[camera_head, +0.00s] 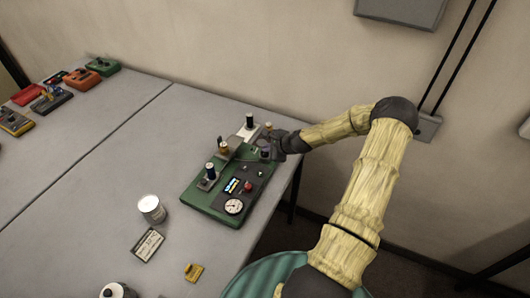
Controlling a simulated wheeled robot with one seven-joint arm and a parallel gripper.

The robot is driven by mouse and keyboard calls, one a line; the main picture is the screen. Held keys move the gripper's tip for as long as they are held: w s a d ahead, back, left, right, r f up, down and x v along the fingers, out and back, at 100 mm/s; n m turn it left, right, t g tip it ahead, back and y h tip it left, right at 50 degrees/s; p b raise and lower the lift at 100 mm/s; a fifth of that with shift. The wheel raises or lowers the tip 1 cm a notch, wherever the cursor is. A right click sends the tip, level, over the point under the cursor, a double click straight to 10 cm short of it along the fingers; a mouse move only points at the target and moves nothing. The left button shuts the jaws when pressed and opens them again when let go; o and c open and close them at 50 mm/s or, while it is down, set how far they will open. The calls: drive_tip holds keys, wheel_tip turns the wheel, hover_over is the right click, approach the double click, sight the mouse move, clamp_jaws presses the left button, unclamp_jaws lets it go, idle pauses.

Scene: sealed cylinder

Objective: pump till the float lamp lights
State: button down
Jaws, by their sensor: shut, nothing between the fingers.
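A green panel device (205,208) lies on the grey table near its right edge. It carries a round white gauge (234,206), a red knob or button (248,187), a small display with blue and yellow marks (233,185), and upright dark-topped posts (209,171). Which part is the pump or the float lamp is too small to tell, and I cannot see a clearly lit lamp. My gripper (268,150) is at the panel's far right end, shut and empty. Its dark wrist hides part of that end, and I cannot tell whether the fingers touch the panel.
A white cylinder (152,208) stands left of the panel. Several coloured devices (84,80) sit at the far left. The table's middle left is clear.

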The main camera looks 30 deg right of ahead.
sight(267, 154)
drive_tip(key=shift+f+b, duration=0.4)
drive_tip(key=shift+f, duration=0.2)
idle(0.5)
drive_tip(key=shift+r, duration=0.15)
drive_tip(key=shift+r+p, duration=0.9)
drive_tip(key=shift+r, duration=0.3)
drive_tip(key=shift+r+p, duration=1.65)
drive_tip(key=shift+r, duration=0.9)
drive_tip(key=shift+d, duration=0.1)
idle(1.0)
